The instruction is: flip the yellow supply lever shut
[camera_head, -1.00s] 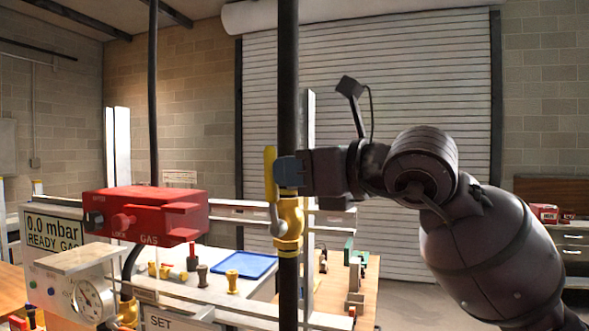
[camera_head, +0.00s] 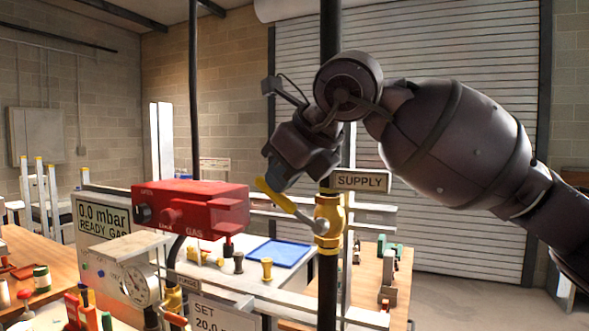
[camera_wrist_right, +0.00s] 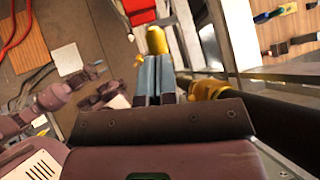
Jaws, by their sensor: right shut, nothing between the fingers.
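The supply valve (camera_head: 329,217) is a yellow fitting on the black vertical pipe, below the SUPPLY sign (camera_head: 361,181). Its yellow lever (camera_head: 275,194) slants up and left from the valve, on a silver shank. My right gripper (camera_head: 268,157) is shut and empty, just above the lever's outer end. In the right wrist view the shut blue-grey fingers (camera_wrist_right: 152,75) point at the yellow lever end (camera_wrist_right: 156,41), touching or very close. The valve (camera_wrist_right: 209,87) shows right of them. Brownish links of mine show at the left there; the left gripper's state is unclear.
A red gas box (camera_head: 190,208) stands left of the lever. Below are a gauge box (camera_head: 128,280), a blue tray (camera_head: 279,252) and several small yellow and dark fittings. Metal rails run behind the pipe (camera_head: 328,280).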

